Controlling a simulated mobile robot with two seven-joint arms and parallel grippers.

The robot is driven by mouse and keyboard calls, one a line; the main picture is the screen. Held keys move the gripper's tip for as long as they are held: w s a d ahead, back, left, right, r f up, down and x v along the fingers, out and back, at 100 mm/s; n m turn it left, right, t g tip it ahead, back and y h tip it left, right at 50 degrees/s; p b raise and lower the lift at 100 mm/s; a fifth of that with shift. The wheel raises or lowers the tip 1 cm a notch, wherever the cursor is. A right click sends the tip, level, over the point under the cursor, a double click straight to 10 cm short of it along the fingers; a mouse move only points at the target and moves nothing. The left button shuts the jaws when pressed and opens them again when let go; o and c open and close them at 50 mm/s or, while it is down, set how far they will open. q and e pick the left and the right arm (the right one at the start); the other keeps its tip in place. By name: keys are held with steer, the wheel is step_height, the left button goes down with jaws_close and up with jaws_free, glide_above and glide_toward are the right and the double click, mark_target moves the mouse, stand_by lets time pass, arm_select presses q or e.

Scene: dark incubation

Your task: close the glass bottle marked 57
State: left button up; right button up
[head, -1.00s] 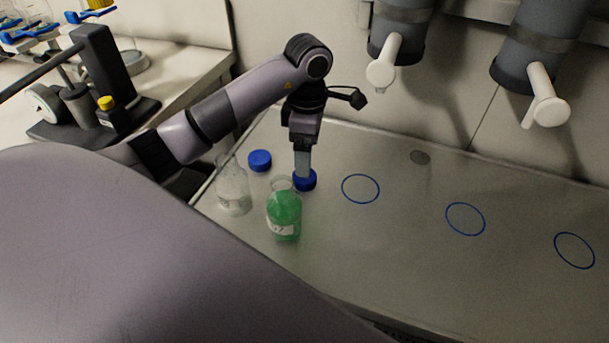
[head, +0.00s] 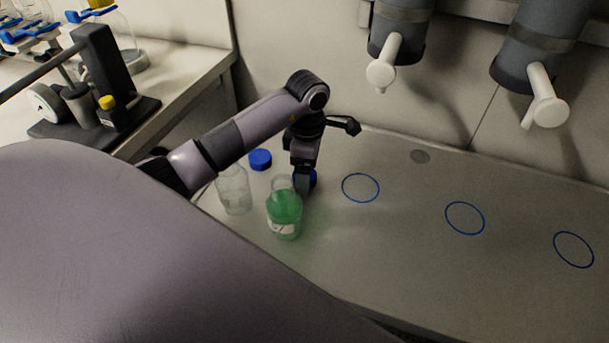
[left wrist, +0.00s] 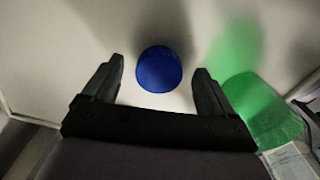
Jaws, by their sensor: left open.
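The glass bottle with green liquid (head: 284,210) stands upright and uncapped on the metal bench; its white label's number is hard to read in the head view. It shows at the right of the left wrist view (left wrist: 262,108). A blue cap (head: 313,178) lies on the bench just behind and right of it, partly hidden by my left gripper (head: 304,188). In the left wrist view, this blue cap (left wrist: 159,69) sits between the two open fingers, with gaps on both sides. My right gripper is not in view.
A clear glass bottle (head: 234,190) stands left of the green one, and a second blue cap (head: 260,159) lies behind them. Blue circles (head: 360,188) mark clear bench to the right. Grey cylinders with white handles (head: 381,74) hang above at the back.

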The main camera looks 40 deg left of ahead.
arm_select(q)
steer(key=shift+f, duration=0.35)
steer(key=c, duration=1.1)
steer(key=shift+r+p, duration=1.4)
steer(key=shift+r, duration=8.65)
